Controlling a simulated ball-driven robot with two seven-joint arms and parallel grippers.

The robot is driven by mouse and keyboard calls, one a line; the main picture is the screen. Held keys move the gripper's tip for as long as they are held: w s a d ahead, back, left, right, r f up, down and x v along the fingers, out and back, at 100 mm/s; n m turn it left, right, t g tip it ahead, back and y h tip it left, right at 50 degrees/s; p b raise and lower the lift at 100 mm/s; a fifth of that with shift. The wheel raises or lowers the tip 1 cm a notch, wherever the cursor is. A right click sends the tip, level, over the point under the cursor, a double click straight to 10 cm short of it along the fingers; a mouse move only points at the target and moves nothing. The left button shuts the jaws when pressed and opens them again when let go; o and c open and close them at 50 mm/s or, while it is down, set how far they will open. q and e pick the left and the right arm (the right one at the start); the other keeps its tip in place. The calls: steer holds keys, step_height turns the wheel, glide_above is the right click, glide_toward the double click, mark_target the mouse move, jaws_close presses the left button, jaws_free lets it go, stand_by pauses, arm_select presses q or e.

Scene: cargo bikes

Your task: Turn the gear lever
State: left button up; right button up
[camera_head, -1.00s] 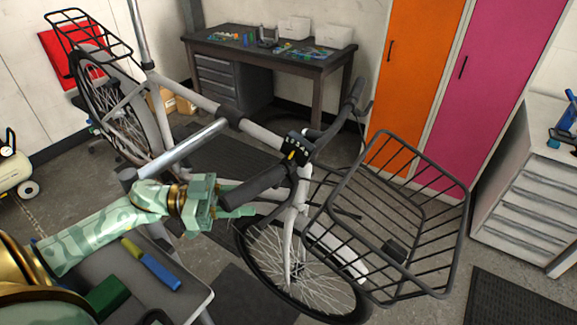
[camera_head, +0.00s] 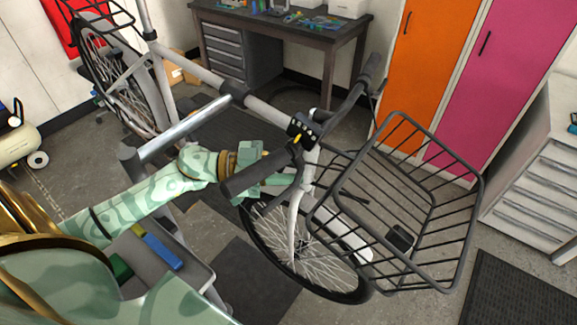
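The cargo bike's handlebar carries a black grip (camera_head: 254,178) that points toward me. At its inner end is a dark control unit (camera_head: 304,126) with a small yellow piece (camera_head: 297,139), which may be the gear lever; it is too small to be sure. My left gripper (camera_head: 278,180) is at the grip, close to its inner end and a little short of the yellow piece. The grip hides part of the fingers, so I cannot tell their opening or whether they touch it. My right gripper is not in view.
A black wire basket (camera_head: 473,220) sits over the front wheel. A grey bench (camera_head: 180,283) with a blue and yellow tool (camera_head: 160,248) is below my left arm. A workbench (camera_head: 290,33) and orange (camera_head: 412,75) and pink (camera_head: 500,80) lockers stand behind.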

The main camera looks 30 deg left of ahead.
arm_select(q)
steer(key=shift+c, duration=0.3)
jaws_close()
steer(key=shift+d+n+t+h, duration=0.8)
steer(key=shift+d+n+h, duration=0.1)
steer(key=shift+n, duration=0.1)
steer(key=shift+o, duration=0.3)
jaws_free()
steer(key=shift+s, duration=0.1)
steer(key=shift+a, duration=0.1)
